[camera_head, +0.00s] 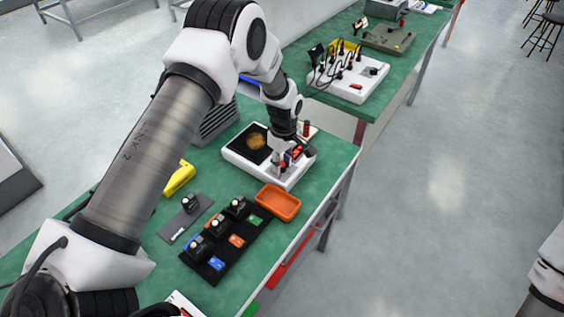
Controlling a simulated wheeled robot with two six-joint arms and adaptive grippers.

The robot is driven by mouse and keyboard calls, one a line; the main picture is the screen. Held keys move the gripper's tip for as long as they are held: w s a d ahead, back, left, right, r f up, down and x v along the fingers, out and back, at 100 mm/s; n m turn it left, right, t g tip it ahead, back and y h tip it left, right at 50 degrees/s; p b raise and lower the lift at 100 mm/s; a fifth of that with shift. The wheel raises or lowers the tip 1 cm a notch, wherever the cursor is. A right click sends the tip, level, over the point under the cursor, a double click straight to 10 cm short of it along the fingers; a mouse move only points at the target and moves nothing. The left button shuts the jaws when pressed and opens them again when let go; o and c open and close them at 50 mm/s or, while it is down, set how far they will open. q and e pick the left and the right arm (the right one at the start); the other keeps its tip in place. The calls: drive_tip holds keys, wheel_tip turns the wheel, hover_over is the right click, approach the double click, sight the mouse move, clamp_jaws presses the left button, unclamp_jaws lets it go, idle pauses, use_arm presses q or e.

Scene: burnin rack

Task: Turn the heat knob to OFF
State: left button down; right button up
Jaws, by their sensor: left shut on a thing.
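A white hot plate (233,156) with a dark square top stands on the green bench, with a brownish round patch on that top. My left arm reaches over the bench from the left. My left gripper (284,166) points down at the control end of the hot plate and is shut on the heat knob there. The fingers largely hide the knob, so its pointer and the OFF mark cannot be read. My right gripper is out of view; only a piece of my right arm shows at the lower right edge.
An orange tray (278,203) sits close in front of the hot plate. A black mat (212,274) with several small devices and coloured tags lies nearer. A yellow tool (178,178) and a grey plate (174,228) lie left. Another bench with equipment stands behind.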

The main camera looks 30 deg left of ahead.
sight(283, 164)
use_arm(q)
drive_tip(key=shift+s+f, duration=0.1)
drive_tip(key=shift+s, duration=0.05)
drive_tip(key=c, duration=0.8)
unclamp_jaws()
drive_tip(key=shift+w+r, duration=0.2)
drive_tip(key=shift+r, duration=0.3)
drive_tip(key=r, duration=1.1)
drive_tip(key=shift+w+d, duration=0.1)
drive_tip(key=shift+w, duration=0.1)
